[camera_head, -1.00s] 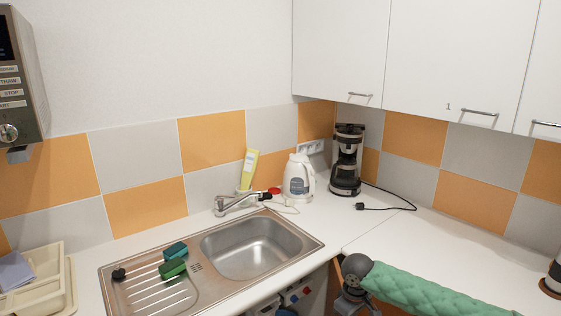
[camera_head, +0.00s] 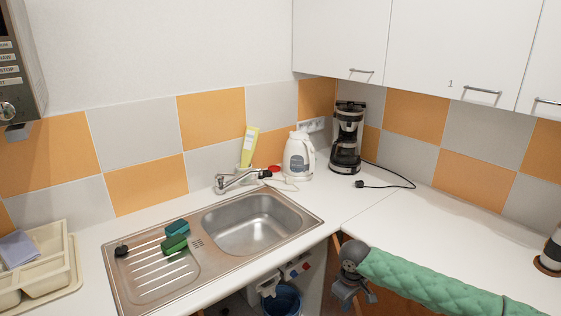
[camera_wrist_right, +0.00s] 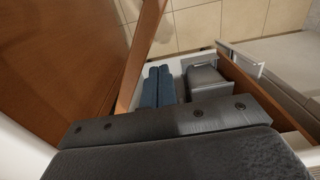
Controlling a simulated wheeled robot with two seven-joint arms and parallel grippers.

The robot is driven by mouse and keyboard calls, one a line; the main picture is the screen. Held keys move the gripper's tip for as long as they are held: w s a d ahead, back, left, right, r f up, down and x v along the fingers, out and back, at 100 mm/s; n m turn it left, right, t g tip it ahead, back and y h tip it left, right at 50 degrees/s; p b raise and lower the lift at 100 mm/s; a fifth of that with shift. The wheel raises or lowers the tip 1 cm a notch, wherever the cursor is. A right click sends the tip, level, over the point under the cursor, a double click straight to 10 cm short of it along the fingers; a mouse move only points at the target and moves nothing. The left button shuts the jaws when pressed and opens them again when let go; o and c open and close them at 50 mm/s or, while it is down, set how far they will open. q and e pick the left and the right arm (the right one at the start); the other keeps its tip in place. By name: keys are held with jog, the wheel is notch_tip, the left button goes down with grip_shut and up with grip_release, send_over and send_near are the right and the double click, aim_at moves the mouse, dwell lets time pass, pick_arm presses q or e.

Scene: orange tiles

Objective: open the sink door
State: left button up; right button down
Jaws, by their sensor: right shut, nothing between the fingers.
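The space under the metal sink (camera_head: 250,224) is open in the head view, with a blue bucket (camera_head: 283,300) and pipework inside. A brown wooden panel, which seems to be the sink door (camera_head: 386,300), shows partly behind my green-sleeved right arm; most of it is hidden. In the right wrist view a large brown panel (camera_wrist_right: 60,60) fills the left, with a lighter wooden edge (camera_wrist_right: 142,60) beside the fingers. My right gripper (camera_head: 348,297) is low, just right of the opening. Its fingers (camera_wrist_right: 158,72) are shut and empty; contact with the panel cannot be told. My left gripper is out of view.
The white counter (camera_head: 440,240) runs right of the sink. A kettle (camera_head: 299,157) and a coffee maker (camera_head: 347,138) stand in the back corner. Sponges (camera_head: 175,240) lie on the drainer, and a dish rack (camera_head: 35,262) stands at the left.

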jog(key=shift+f, duration=1.8)
